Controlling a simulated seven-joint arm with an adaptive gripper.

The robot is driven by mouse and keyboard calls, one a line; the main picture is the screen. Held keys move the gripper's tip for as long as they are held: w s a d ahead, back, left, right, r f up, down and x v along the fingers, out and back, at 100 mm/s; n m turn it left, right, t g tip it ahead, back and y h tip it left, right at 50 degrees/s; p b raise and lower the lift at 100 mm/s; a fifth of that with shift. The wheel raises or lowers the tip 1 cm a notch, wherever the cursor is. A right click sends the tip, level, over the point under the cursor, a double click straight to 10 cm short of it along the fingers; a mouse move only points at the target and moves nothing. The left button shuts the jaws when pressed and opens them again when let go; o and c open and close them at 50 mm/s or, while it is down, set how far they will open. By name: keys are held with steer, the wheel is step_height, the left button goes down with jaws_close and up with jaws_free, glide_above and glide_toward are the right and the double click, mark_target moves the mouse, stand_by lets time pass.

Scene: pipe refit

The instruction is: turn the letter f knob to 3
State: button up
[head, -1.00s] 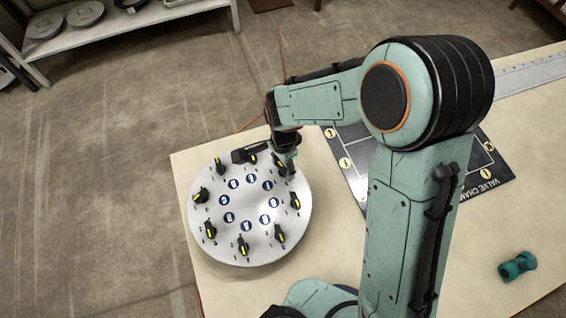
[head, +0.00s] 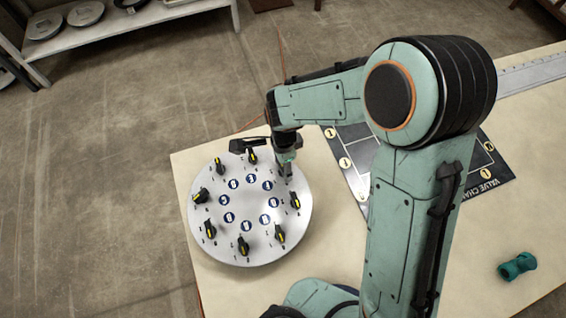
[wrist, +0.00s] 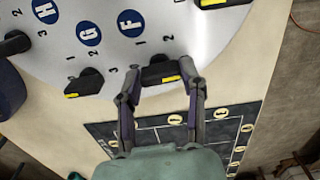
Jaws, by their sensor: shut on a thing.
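The letter F knob (wrist: 159,73) is black with a yellow stripe and stands on the round grey-white dial plate (wrist: 200,30), below the blue F badge (wrist: 130,23) in the wrist view. My gripper (wrist: 160,90) has its two fingers on either side of this knob and is shut on it. The numbers 1 and 2 are printed above the knob. The exact number its pointer faces is hard to tell. In the head view my gripper (head: 286,176) covers this knob at the upper right of the dial plate (head: 240,256).
The G knob (wrist: 84,82) stands close on the left in the wrist view, and another knob (wrist: 213,3) is at the top right. A dark valve chart mat (head: 490,170) lies right of the plate. A teal pipe piece (head: 517,266) lies on the table at right.

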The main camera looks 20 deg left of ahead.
steer(key=o, duration=1.1)
steer(key=shift+o, duration=0.2)
step_height(320, 180, up, 12)
